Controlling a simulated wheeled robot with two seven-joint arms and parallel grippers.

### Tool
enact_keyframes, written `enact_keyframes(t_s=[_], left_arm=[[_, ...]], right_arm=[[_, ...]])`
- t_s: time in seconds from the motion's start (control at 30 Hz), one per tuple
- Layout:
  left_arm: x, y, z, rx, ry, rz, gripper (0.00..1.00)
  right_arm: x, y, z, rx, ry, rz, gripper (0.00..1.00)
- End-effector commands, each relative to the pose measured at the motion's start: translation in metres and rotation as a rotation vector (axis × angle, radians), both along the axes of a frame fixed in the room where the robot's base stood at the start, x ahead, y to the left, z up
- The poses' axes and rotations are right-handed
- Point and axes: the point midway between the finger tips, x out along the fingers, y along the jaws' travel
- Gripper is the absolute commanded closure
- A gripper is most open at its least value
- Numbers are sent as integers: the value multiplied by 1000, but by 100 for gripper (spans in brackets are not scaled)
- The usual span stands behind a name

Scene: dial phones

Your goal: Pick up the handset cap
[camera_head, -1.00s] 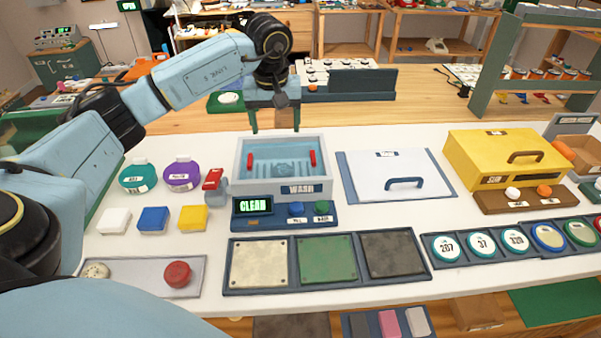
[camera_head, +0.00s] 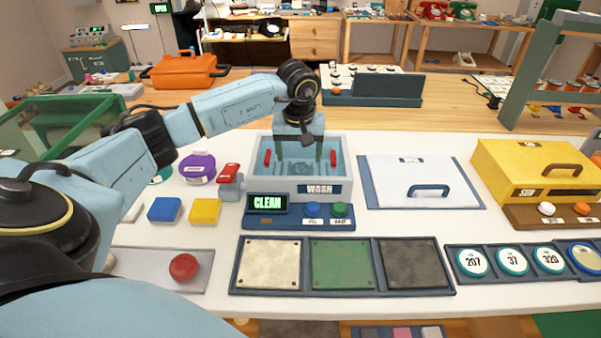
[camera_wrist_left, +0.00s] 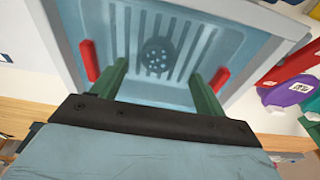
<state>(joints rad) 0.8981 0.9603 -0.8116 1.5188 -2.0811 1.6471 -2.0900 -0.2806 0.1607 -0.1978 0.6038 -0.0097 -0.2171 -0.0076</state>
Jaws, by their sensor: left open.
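The wash basin (camera_head: 346,180) stands at the middle of the white table, with its sign reading CLEAN. My left gripper (camera_head: 298,163) is over and partly within the basin, its green fingers apart. In the left wrist view the gripper (camera_wrist_left: 158,72) points at the ribbed basin floor. A dark round piece with light holes (camera_wrist_left: 158,57) lies there between the fingertips. It may be the handset cap or a drain; I cannot tell which. Nothing is seen held between the fingers. My right gripper is not in view.
Red tabs (camera_head: 333,158) sit on the basin's inner side walls. A red-handled tap (camera_head: 229,173) and purple pot (camera_head: 197,167) stand to its left. A white handled lid (camera_head: 410,172) lies to the right, and three plates (camera_head: 342,265) lie in front.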

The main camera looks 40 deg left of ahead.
Motion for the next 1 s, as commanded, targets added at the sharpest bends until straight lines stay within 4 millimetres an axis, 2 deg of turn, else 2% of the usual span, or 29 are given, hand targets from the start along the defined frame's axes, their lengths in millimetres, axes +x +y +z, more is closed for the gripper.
enact_keyframes(t_s=[0.3,0.57,0.9,1.0], left_arm=[[6,1,-45,-1,1,1,27],[6,2,-46,0,0,0,28],[6,2,-46,0,0,0,73],[6,2,-46,0,0,0,75]], right_arm=[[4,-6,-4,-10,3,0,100],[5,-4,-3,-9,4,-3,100],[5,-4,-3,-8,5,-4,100],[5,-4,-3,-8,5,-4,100]])
